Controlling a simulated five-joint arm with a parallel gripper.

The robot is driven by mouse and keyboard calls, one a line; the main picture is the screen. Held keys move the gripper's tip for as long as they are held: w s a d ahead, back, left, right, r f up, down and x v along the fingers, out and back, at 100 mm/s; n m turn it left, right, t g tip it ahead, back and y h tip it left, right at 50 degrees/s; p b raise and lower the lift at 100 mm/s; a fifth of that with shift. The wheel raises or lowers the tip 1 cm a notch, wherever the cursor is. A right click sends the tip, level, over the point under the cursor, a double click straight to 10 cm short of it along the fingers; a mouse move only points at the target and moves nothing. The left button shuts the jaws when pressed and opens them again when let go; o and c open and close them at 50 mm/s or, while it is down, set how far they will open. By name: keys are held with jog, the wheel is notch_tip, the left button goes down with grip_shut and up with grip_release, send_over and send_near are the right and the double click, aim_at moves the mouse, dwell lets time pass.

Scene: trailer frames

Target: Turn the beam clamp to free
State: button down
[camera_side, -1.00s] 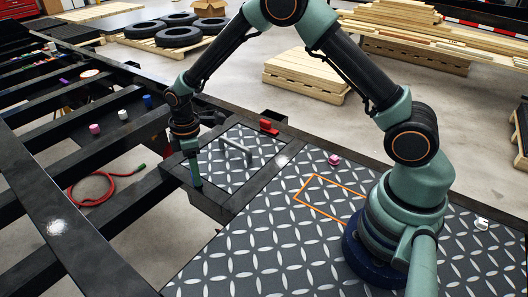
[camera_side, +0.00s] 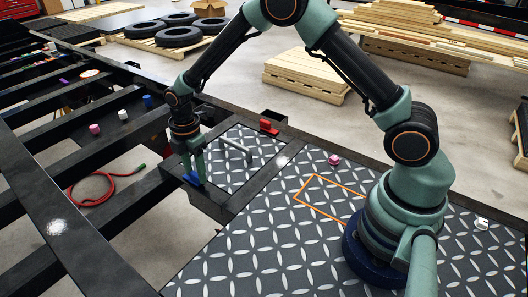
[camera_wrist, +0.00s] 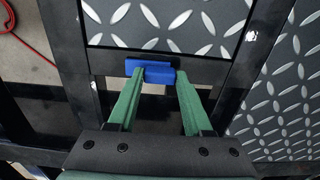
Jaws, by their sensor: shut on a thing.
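A small blue block-like piece, which looks like the beam clamp (camera_wrist: 152,88), lies across a dark beam beside the tread-plate hatch in the wrist view. It also shows low at my fingertips in the side view (camera_side: 191,179). My gripper (camera_wrist: 160,73) has its two green fingers at the blue piece and is shut on it; the left fingertip overlaps its left part and the right fingertip is at its right end. In the side view, my gripper (camera_side: 195,174) points down at the beam's near corner. A similar red piece (camera_side: 268,127) sits on the beam at the hatch's far corner.
A grey bar handle (camera_side: 235,151) stands up from the tread-plate hatch (camera_side: 262,142), close right of my gripper. Open gaps lie between the dark beams (camera_side: 92,155) on the left. A red hose (camera_side: 90,195) lies on the floor below. A pink block (camera_side: 334,159) rests on the deck.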

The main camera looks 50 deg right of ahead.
aim_at(195, 174)
dwell(0.3)
jog(key=shift+c, duration=1.6)
grip_release()
jog(key=shift+r, duration=0.1)
notch_tip(195, 174, up, 12)
